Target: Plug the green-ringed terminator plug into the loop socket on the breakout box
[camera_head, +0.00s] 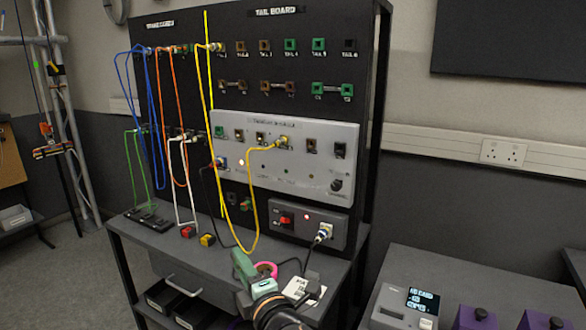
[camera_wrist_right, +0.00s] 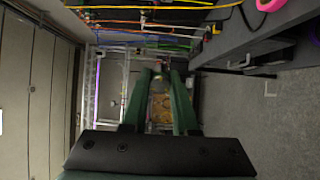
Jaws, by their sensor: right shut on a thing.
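A silver panel box (camera_head: 310,187), which looks like the breakout box, is fixed to the black rack. It has a row of sockets on top and lamps below; its lettering is too small to read, so I cannot tell the loop socket. My left gripper is not in view.
Yellow (camera_head: 253,195), blue, orange, white and green cables hang before the rack. A grey switch box (camera_head: 308,228) stands on the bench shelf. A pink ring (camera_head: 266,269) and a white card (camera_head: 300,289) lie near my gripper. A side table (camera_head: 470,290) stands right.

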